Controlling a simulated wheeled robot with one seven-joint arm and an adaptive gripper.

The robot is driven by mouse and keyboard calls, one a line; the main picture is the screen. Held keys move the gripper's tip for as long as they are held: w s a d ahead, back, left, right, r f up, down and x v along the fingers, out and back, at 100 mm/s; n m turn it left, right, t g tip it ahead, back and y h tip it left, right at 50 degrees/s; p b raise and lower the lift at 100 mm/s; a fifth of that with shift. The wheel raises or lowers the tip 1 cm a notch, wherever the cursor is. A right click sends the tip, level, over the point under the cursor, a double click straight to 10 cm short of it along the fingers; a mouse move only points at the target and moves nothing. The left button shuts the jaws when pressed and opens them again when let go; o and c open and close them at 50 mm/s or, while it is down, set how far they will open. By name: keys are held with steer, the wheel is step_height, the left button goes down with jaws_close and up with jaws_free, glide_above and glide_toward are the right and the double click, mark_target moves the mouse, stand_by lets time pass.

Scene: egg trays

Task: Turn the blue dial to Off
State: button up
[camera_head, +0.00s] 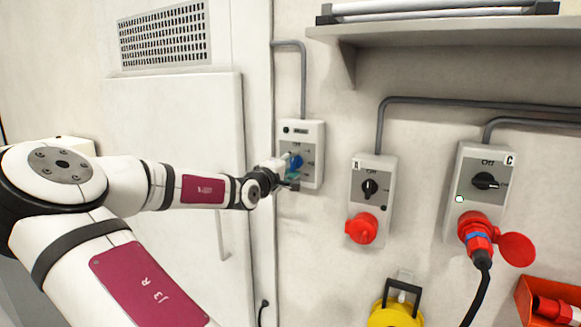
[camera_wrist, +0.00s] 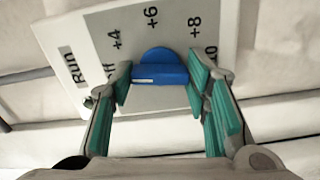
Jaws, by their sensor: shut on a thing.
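The blue dial (camera_head: 296,161) is on a pale grey wall box (camera_head: 314,135), left of two other boxes. In the wrist view, the dial (camera_wrist: 160,68) shows a rounded top and a straight raised grip bar lying nearly level. My gripper (camera_wrist: 158,78) is shut on the dial, with one teal-padded finger at each end of the bar. In the head view, my gripper (camera_head: 288,176) reaches the box from the left and partly covers the dial. The wrist view shows the marks Run, +4, +6, +8 and a partly hidden "Off". I cannot tell which mark the dial points to.
Box C (camera_head: 468,160) has a black knob, lit green lamp and plugged red connector (camera_head: 478,238). A shelf (camera_head: 450,33) overhangs above. A white cabinet door (camera_head: 180,120) stands left, behind my arm.

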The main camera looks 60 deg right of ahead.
steer(key=shift+n, duration=0.8)
steer(key=o, duration=1.2)
steer(key=shift+c, duration=0.2)
steer(key=s+a, duration=0.1)
steer(key=a, duration=1.1)
steer(key=shift+f, duration=0.1)
